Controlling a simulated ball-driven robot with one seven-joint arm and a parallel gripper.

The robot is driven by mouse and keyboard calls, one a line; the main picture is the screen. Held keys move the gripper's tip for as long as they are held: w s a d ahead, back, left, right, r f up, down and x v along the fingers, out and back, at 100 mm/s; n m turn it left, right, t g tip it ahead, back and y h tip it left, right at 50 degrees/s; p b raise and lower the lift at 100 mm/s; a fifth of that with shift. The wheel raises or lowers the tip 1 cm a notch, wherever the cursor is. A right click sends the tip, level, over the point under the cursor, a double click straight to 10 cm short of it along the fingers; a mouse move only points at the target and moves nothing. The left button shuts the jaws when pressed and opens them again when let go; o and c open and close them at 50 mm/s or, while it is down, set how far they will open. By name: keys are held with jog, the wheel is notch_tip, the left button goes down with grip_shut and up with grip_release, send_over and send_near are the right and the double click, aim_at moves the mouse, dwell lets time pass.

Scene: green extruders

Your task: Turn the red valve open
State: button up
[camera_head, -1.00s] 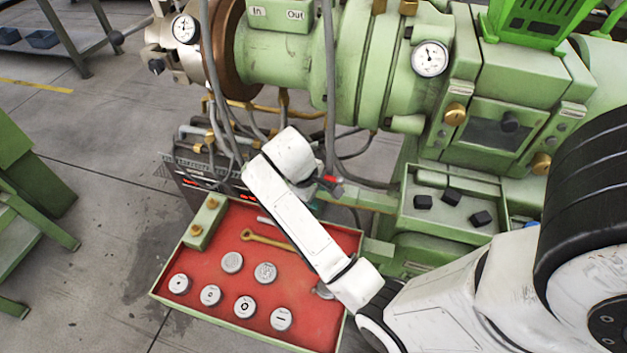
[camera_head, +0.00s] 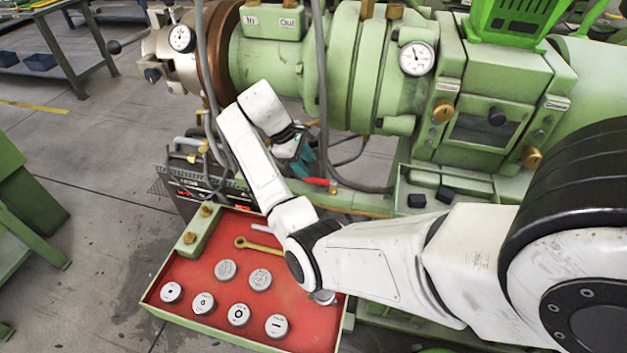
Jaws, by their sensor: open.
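The red valve handle (camera_head: 319,181) is a small red lever low beneath the green extruder barrel, left of the centre of the machine. My gripper (camera_head: 308,167) is just above and left of it, pointing down toward it. The gripper's teal and dark end is partly hidden behind my white wrist. The jaws are open and nothing shows between them. I cannot tell whether a finger touches the handle.
A red-lined tray (camera_head: 176,318) with several round metal dies and a brass wrench (camera_head: 258,246) lies below my arm. Grey hoses (camera_head: 322,90) hang close to the gripper.

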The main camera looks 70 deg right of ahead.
aim_at(317, 179)
jog(key=x, duration=0.5)
jog(key=shift+s+d+f+p, duration=0.1)
jog(key=shift+f+p, duration=0.3)
grip_shut()
dwell(0.4)
